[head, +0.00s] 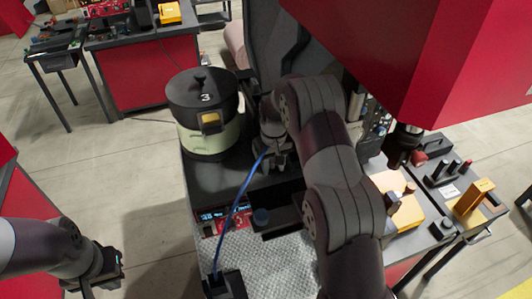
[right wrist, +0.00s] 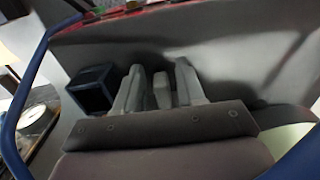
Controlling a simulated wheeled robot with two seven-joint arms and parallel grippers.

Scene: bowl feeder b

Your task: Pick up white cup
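I see no white cup that I can make out in either view. My right gripper (head: 277,160) is low over the dark bench, just right of the pot-like feeder (head: 208,139), which has a pale body and a black lid marked 3.
A blue cable (head: 236,210) runs from near my right wrist to a black block (head: 225,286). A dark open box (right wrist: 92,88) stands left of the fingers. A large red housing (head: 400,50) overhangs the right side. A side table holds a yellow block (head: 474,196).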

